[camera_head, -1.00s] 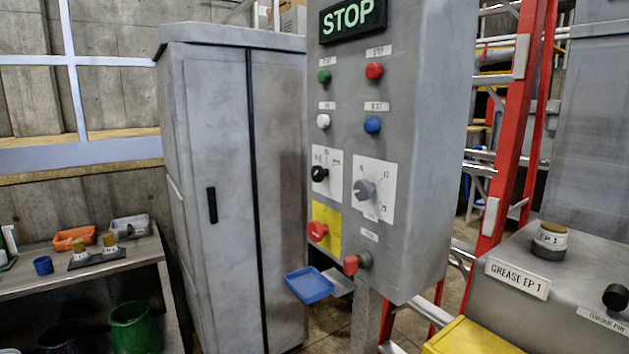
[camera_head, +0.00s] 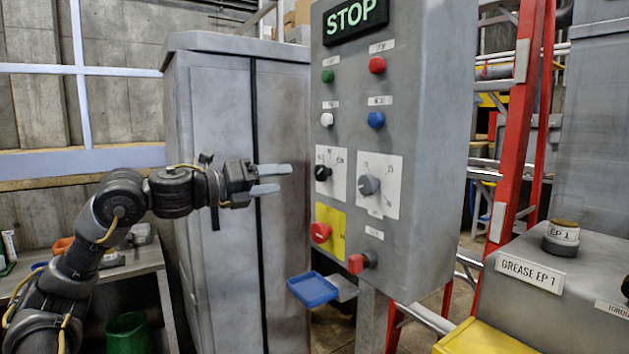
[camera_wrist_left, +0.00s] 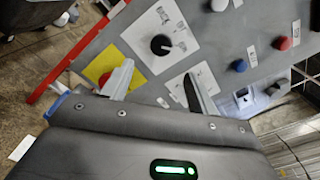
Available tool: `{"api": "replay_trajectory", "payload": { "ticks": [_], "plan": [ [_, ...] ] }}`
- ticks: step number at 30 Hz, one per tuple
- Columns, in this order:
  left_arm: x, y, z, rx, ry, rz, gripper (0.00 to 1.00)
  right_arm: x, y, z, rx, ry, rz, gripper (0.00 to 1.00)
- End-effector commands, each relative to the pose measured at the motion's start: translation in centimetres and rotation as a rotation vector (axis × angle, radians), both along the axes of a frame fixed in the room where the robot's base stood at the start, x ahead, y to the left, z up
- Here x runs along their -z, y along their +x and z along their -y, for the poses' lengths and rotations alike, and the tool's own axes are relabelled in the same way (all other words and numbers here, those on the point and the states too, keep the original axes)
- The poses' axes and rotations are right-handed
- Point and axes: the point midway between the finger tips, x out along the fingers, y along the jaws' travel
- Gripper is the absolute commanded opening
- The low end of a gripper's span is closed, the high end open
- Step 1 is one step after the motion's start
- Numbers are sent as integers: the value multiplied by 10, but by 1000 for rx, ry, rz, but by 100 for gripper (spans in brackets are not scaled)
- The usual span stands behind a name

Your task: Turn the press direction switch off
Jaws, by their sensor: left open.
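The control panel (camera_head: 430,160) carries a black knob (camera_head: 323,173) and a grey knob (camera_head: 369,185), each on a white plate. Their small labels are too blurred to read, so I cannot tell which is the press direction switch. My left gripper (camera_head: 285,178) is open and empty, to the left of the black knob in the head view. In the left wrist view its fingers (camera_wrist_left: 158,72) point at the panel, near a dark knob (camera_wrist_left: 161,44) on a white plate. The right finger partly covers another white plate. My right gripper is not in view.
Below the knobs are a red knob on a yellow plate (camera_head: 321,232), another red knob (camera_head: 358,263) and a blue tray (camera_head: 312,289). Coloured buttons and a lit STOP sign (camera_head: 356,17) are above. A grey cabinet (camera_head: 215,105) stands behind my arm; a red ladder (camera_head: 520,130) is right.

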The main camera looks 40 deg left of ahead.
Motion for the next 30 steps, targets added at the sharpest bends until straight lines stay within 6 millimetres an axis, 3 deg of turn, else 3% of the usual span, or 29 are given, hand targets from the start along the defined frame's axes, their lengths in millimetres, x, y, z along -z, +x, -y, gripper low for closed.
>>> {"api": "replay_trajectory", "payload": {
  "ticks": [8,15,24,30],
  "plan": [
    [-6,1,3,1,18,6,59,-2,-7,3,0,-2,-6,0],
    [-9,24,10,1,16,4,59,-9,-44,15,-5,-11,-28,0],
    [-11,71,24,2,8,8,59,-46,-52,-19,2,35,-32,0],
    [-6,94,31,2,11,6,59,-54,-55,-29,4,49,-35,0]
  ]
}}
